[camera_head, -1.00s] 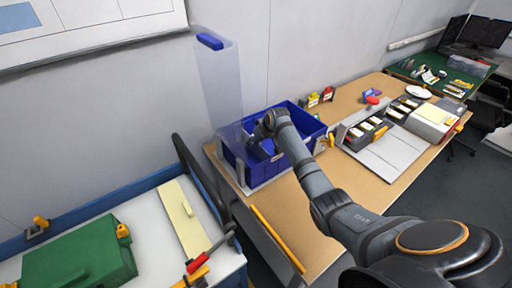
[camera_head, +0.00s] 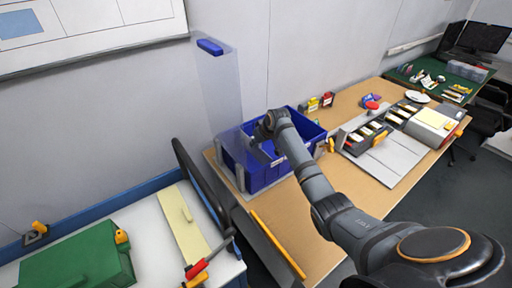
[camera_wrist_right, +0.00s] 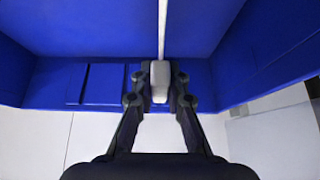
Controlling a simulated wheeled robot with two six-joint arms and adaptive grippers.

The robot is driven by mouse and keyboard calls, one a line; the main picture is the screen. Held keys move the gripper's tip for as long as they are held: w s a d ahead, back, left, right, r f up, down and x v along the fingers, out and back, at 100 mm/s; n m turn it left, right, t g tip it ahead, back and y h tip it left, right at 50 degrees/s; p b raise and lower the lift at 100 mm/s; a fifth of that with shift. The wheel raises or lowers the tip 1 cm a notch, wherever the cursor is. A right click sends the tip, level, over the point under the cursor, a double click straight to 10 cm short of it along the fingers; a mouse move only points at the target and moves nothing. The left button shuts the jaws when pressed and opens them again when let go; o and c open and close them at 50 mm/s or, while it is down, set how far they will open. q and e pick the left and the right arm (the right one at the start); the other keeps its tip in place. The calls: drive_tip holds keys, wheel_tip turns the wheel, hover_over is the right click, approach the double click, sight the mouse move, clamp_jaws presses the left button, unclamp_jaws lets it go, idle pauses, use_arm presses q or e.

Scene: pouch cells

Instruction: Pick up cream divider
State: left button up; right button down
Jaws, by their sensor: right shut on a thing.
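In the right wrist view my right gripper (camera_wrist_right: 160,78) is shut on the pale block-like handle of a thin divider (camera_wrist_right: 161,92). The divider shows nearly edge-on as a thin pale line running up from the handle, between blue walls. In the head view my right gripper (camera_head: 262,150) reaches down at the blue bin (camera_head: 310,134), and its fingers and the held divider are hard to make out there. A cream panel (camera_head: 186,232) with a small handle lies flat on the white bench at the left. My left gripper is not in view.
A tall clear panel (camera_head: 222,95) with a blue handle stands upright at the bin's left. The green case (camera_head: 75,260) and red-handled tool (camera_head: 197,268) are on the left bench. Pouch trays (camera_head: 372,132) and a grey board (camera_head: 388,162) lie right of the bin.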

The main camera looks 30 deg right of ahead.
wheel_tip(320, 180, up, 16)
drive_tip(key=b, duration=0.2)
drive_tip(key=shift+r, duration=0.2)
